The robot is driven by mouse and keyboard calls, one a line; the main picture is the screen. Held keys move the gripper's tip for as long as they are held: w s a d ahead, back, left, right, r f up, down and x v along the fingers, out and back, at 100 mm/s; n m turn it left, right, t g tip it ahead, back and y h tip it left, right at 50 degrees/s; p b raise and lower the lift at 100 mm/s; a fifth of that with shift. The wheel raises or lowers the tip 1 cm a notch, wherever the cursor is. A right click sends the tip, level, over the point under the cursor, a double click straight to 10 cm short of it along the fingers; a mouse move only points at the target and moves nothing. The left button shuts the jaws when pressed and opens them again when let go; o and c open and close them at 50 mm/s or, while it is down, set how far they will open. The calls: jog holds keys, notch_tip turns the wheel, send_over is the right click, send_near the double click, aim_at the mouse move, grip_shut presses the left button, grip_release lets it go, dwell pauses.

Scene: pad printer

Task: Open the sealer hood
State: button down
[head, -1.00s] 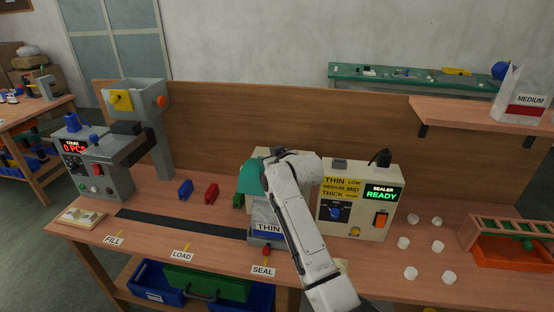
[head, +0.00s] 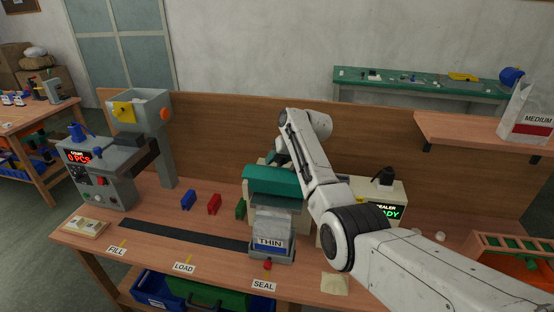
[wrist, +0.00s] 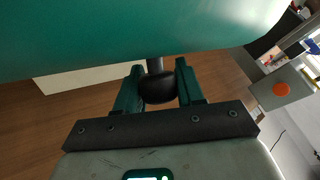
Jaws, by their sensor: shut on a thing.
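The sealer hood (head: 272,180) is a teal cover raised above the sealer base, and it fills the top of the wrist view (wrist: 140,25). In the head view it is tilted up, with a grey bag labelled THIN (head: 270,243) standing below it. My gripper (wrist: 160,88) has its two green fingers on either side of a dark round knob (wrist: 158,88), which hangs on a short stem from the hood. The gripper is shut on this knob. In the head view my gripper is mostly hidden behind the hood and my wrist.
The sealer control box (head: 385,195) with its READY display is partly covered by my arm. Blue, red and green small blocks (head: 214,204) stand left of the sealer. A black strip (head: 185,231) runs along the bench. The wooden back panel (head: 230,140) rises behind the hood.

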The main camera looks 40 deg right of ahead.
jog(key=shift+w+d+f, duration=0.2)
jog(key=shift+d, duration=0.05)
dwell(0.4)
jog(key=c, duration=1.1)
grip_release()
jog(key=shift+d+f, duration=0.1)
jog(key=shift+o, duration=0.2)
jog(key=shift+r, duration=0.2)
jog(key=shift+s+r, duration=0.15)
jog(key=shift+r, duration=0.05)
jog(key=b+v, duration=0.1)
jog(key=v, duration=0.9)
jog(key=shift+s, duration=0.1)
jog(key=shift+f, duration=0.1)
